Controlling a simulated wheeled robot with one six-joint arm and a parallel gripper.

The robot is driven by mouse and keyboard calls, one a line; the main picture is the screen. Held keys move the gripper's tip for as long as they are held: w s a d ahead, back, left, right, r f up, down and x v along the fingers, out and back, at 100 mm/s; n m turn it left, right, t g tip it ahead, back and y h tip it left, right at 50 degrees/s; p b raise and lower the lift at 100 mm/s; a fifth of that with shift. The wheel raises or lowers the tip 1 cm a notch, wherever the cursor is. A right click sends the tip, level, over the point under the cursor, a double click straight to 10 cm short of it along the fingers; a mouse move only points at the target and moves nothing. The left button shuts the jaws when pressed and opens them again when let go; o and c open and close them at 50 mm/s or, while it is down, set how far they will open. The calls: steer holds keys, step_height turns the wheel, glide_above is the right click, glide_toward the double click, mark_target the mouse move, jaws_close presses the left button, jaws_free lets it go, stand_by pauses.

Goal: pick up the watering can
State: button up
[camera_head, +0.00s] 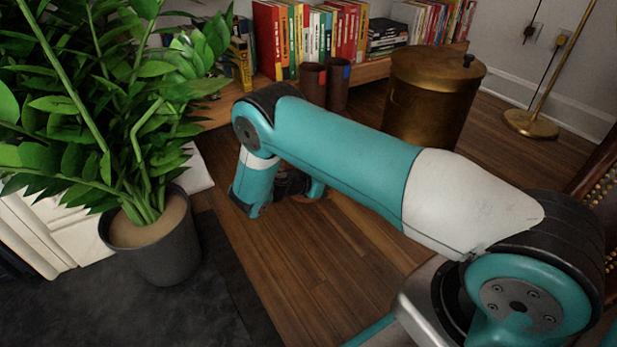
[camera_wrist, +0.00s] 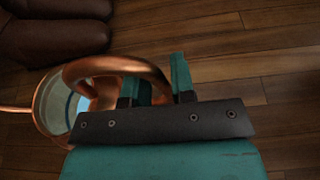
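The copper watering can (camera_wrist: 50,119) is at the left of the wrist view. Its round mouth shows a pale blue-grey inside, and its thin spout runs out of the left edge. Its thick curved handle (camera_wrist: 112,65) arcs over to my gripper (camera_wrist: 161,88). The two teal fingers stand on either side of the handle's right end, and copper fills the narrow gap between them, so my gripper appears shut on the handle. The lower part of the can is hidden behind my gripper. In the head view my arm hides nearly all of the can and the fingers.
A potted plant (camera_head: 165,252) stands at the left on dark stone. A brass bin (camera_head: 425,100) and lamp base (camera_head: 531,124) stand back right. Wooden floor (camera_head: 300,260) is clear in front.

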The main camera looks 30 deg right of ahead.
jaws_close()
steer(key=shift+w+r, duration=0.1)
steer(key=shift+r, duration=0.05)
stand_by(0.9)
